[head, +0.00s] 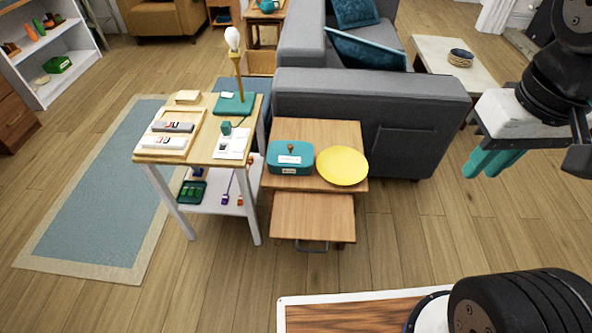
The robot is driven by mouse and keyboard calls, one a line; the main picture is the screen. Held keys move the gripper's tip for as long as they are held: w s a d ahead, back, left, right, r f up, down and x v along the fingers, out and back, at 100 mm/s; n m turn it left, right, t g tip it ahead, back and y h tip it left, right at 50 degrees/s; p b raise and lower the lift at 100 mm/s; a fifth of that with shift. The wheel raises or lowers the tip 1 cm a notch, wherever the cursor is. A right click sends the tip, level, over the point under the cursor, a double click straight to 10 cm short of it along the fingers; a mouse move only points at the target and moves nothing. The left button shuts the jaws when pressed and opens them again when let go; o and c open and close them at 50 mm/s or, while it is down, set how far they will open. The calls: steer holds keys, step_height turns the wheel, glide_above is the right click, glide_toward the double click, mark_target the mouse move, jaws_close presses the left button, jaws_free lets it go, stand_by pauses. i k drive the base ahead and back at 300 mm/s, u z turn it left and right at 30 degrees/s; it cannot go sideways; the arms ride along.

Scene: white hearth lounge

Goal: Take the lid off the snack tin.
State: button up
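The snack tin (291,168) appears to be the teal box with rounded corners and white labels on the small wooden table. My gripper (492,165) is at the right side of the view, with teal fingers pointing down and left. It is far to the right of the tin and touches nothing that I see. The fingers overlap in this view, so their opening is unclear.
A yellow plate (342,166) sits right beside the tin on the wooden table (318,133). A lower wooden surface (313,216) stands in front. A side table (205,148) with a lamp (235,70) is left. A grey sofa (372,92) stands behind. Floor at right is clear.

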mark_target(284, 154)
steer(key=u, duration=2.3)
steer(key=i, duration=1.2)
steer(key=z, duration=2.85)
steer(key=i, duration=0.5)
steer(key=z, duration=0.05)
